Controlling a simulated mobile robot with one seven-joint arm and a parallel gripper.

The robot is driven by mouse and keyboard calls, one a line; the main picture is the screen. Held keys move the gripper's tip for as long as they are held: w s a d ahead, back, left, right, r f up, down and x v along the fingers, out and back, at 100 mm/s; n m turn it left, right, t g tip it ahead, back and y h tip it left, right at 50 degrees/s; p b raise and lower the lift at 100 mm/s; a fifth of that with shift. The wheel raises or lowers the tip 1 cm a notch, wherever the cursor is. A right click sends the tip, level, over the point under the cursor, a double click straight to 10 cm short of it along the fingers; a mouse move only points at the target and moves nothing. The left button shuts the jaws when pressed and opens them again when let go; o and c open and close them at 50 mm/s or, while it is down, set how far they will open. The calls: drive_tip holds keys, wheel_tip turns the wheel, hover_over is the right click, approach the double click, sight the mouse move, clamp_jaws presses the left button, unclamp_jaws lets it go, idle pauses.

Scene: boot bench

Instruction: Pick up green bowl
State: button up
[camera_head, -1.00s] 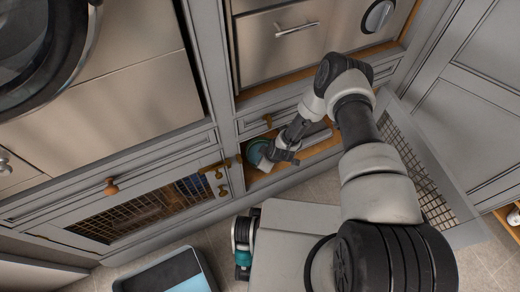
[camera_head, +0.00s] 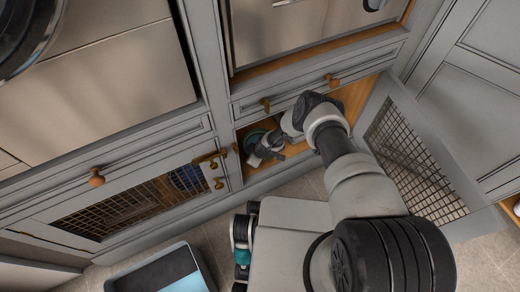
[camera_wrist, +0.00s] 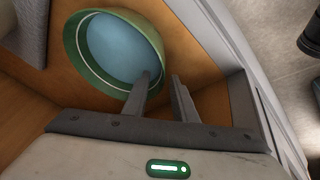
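The green bowl (camera_wrist: 72,42), with a blue-grey inside, is on the wooden floor of the open lower cabinet. In the wrist view it is at the upper left, its opening turned toward the camera. In the wrist view my gripper (camera_wrist: 162,80) is open. Its left finger overlaps the inside of the bowl near the rim, and its right finger is outside the rim. I cannot tell whether either finger touches the bowl.
The mesh cabinet door (camera_head: 415,160) stands open to the right of my arm. A closed mesh door (camera_head: 130,207) is on the left. A drawer front (camera_head: 300,90) is above the opening. A pale object (camera_wrist: 25,28) is at the wrist view's upper left. A dark-and-blue tray (camera_head: 160,275) is on the floor.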

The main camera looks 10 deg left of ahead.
drive_tip(key=shift+b+x, duration=0.3)
drive_tip(key=shift+x, duration=0.7)
drive_tip(key=shift+c, duration=0.3)
clamp_jaws()
drive_tip(key=shift+w, duration=0.1)
drive_tip(key=shift+r, duration=0.1)
